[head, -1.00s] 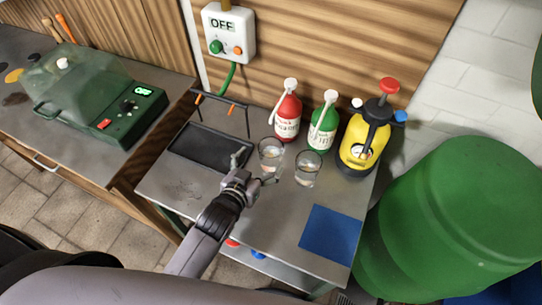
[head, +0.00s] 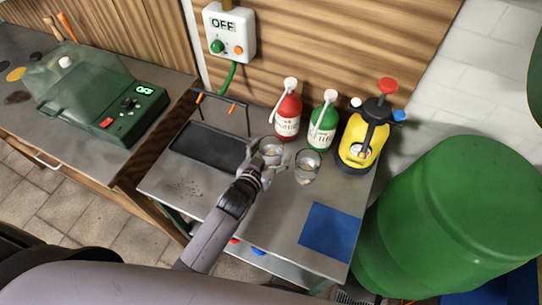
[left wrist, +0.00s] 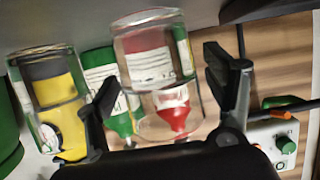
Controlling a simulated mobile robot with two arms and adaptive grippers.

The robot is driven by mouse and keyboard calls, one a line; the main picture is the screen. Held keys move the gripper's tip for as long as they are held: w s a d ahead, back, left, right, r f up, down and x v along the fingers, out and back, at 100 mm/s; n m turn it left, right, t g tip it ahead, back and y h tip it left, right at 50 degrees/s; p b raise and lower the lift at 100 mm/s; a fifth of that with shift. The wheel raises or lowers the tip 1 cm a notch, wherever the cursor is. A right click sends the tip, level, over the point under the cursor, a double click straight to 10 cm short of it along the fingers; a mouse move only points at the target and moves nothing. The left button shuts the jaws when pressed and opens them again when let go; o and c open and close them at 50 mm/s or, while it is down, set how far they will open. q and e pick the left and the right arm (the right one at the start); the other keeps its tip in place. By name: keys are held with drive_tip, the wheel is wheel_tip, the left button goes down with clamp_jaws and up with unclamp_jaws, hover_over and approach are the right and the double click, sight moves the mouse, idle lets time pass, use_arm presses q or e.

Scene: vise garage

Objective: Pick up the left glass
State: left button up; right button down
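The left glass (head: 272,147) is a clear tumbler with some clear liquid, standing on the metal table. In the left wrist view the glass (left wrist: 152,60) lies between the two fingers of my left gripper (left wrist: 163,85). The fingers are spread, with a visible gap on the right side. In the head view my left gripper (head: 267,162) is at the near side of this glass and hides part of it. The right glass (head: 307,168) stands just to its right; it also shows at the left of the left wrist view (left wrist: 50,90). My right gripper is not in view.
A red bottle (head: 287,115), a green bottle (head: 322,128) and a yellow sprayer (head: 362,143) stand close behind the glasses. A black tray (head: 207,147) lies to the left. A blue square (head: 330,231) lies at the front right. A green barrel (head: 455,215) stands beyond the table's right edge.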

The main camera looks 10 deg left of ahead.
sight(269, 142)
use_arm(q)
drive_tip(key=c, duration=1.4)
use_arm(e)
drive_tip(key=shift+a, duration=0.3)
use_arm(q)
drive_tip(key=shift+r, duration=0.25)
drive_tip(key=shift+c, duration=0.2)
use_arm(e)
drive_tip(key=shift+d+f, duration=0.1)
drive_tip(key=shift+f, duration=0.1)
